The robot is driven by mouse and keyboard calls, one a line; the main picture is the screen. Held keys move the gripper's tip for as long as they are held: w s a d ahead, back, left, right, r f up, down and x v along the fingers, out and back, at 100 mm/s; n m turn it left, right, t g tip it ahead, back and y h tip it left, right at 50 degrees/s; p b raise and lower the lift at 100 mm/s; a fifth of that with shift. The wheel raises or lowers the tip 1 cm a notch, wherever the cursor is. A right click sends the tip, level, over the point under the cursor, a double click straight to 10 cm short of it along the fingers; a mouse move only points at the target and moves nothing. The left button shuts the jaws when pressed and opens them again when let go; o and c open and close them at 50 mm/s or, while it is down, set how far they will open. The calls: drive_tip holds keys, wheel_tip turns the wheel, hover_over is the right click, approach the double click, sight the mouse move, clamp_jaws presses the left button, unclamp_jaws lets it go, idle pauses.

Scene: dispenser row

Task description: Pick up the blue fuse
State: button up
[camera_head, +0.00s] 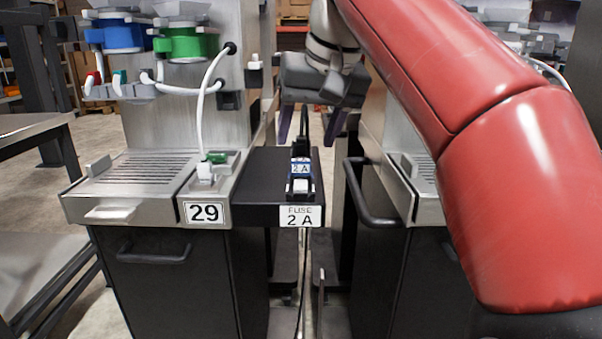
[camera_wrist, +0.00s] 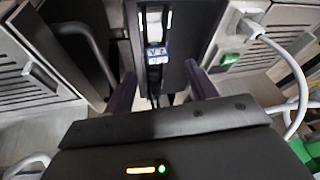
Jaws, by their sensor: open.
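The blue fuse (camera_head: 300,166), marked 2 A, sits on a black holder block (camera_head: 259,190) between two dispenser units, above a "FUSE 2 A" label (camera_head: 300,216). In the wrist view the blue fuse (camera_wrist: 155,53) lies ahead of the fingers, near the middle. My gripper (camera_head: 311,124) is above and behind the fuse in the head view, pointing down, with nothing seen between its fingers. In the wrist view my gripper (camera_wrist: 160,88) has its two purple fingers apart, either side of a dark cable.
A second dispenser with a black bar handle (camera_head: 367,197) stands close on the right. A bench (camera_head: 30,124) is at far left. The gap between the dispensers is narrow.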

sight(302, 160)
drive_tip(key=b+x, duration=0.1)
drive_tip(key=x, duration=0.4)
drive_tip(key=shift+w+d+f, duration=0.1)
drive_tip(key=shift+d+f, duration=0.05)
drive_tip(key=shift+f, duration=0.05)
drive_tip(key=c, duration=1.2)
